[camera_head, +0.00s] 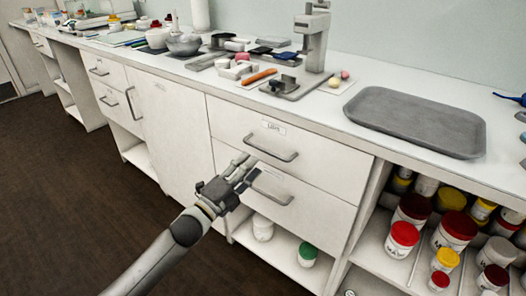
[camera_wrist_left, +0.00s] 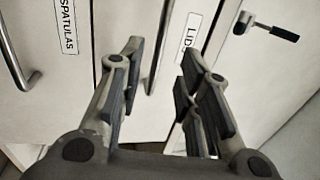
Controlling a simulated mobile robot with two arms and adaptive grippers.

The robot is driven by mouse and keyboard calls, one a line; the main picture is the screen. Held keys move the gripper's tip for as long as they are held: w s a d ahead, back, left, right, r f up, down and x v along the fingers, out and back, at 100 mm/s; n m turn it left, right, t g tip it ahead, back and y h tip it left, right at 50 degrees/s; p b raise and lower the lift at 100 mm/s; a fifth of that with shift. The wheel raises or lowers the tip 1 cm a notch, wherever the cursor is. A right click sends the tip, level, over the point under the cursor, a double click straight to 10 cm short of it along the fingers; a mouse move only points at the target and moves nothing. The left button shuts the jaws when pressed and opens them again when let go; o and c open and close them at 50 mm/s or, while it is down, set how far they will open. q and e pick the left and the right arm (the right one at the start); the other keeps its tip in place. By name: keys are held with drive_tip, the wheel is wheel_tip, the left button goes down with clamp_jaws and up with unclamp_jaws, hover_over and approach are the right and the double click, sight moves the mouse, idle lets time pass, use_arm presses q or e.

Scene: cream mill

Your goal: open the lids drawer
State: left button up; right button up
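The lids drawer (camera_head: 310,160) is the upper drawer right of the tall cabinet door, and it is shut. Its "LIDS" label (camera_head: 273,128) sits above a grey bar handle (camera_head: 270,149). In the left wrist view the picture is turned, and this handle (camera_wrist_left: 160,45) runs upright beside the label (camera_wrist_left: 190,32). My left gripper (camera_head: 246,164) is open and empty, just below the handle's left end in the head view. In the left wrist view the handle appears between the open fingertips (camera_wrist_left: 160,62); contact cannot be told. My right gripper is not in view.
Directly below is a shut drawer with its own handle (camera_head: 272,190), labelled "SPATULAS" (camera_wrist_left: 66,25). A grey tray (camera_head: 420,120) and small tools lie on the white counter. Jars (camera_head: 403,235) fill the open shelf at right. The brown floor (camera_head: 60,180) is clear.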

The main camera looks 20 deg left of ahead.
sight(264, 149)
use_arm(q)
drive_tip(key=x, duration=0.8)
drive_tip(key=shift+f+b, duration=0.15)
drive_tip(key=shift+b, duration=0.2)
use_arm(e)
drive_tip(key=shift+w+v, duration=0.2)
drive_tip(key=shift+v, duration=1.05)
use_arm(q)
drive_tip(key=shift+s, duration=0.1)
drive_tip(key=shift+c, duration=0.5)
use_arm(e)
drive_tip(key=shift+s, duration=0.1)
use_arm(q)
clamp_jaws()
